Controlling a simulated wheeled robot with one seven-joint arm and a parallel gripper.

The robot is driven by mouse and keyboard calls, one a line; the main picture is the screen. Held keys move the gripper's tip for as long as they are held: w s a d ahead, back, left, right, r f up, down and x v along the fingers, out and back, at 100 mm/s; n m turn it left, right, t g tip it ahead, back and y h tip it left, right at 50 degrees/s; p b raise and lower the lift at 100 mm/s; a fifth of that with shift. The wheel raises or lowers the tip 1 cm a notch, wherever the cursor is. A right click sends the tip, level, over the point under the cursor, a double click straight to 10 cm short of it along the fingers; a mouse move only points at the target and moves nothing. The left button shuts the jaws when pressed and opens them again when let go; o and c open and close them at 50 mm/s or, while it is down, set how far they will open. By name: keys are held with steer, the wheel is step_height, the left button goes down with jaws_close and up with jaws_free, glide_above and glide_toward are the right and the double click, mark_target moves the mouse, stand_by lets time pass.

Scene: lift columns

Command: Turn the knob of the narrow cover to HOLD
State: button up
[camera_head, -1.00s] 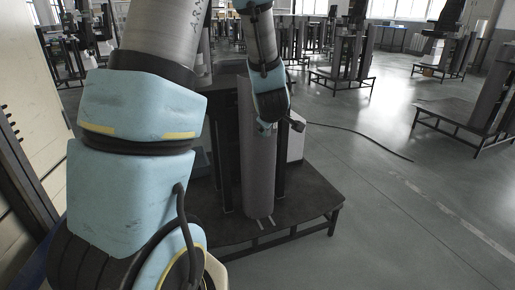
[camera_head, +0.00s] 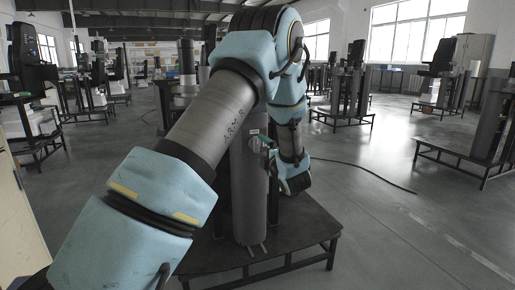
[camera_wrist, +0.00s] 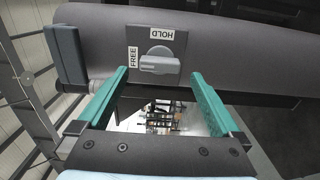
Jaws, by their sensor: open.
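The narrow cover is a grey rounded column (camera_head: 248,200), standing upright on a low dark platform in the head view; its grey surface crosses the wrist view (camera_wrist: 230,45). Its grey knob (camera_wrist: 160,64) has a bar grip that lies level in the wrist view. The FREE label (camera_wrist: 133,57) is left of the knob, and the HOLD label (camera_wrist: 162,33) is above it, upside down. My gripper (camera_wrist: 160,76) is open, with a green finger on each side of the knob's bar and a gap to both. In the head view my gripper (camera_head: 267,146) is small beside the column.
The dark platform (camera_head: 290,235) carries the column. A grey block (camera_wrist: 65,54) sticks out at the left of the cover in the wrist view. Other column stands, such as one at the right (camera_head: 470,140), stand around.

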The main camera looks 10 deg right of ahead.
mark_target(258, 146)
steer(key=shift+w+a, duration=0.15)
steer(key=shift+w, duration=0.95)
steer(key=shift+w+a, duration=0.15)
steer(key=shift+w, duration=0.9)
steer(key=c, duration=1.3)
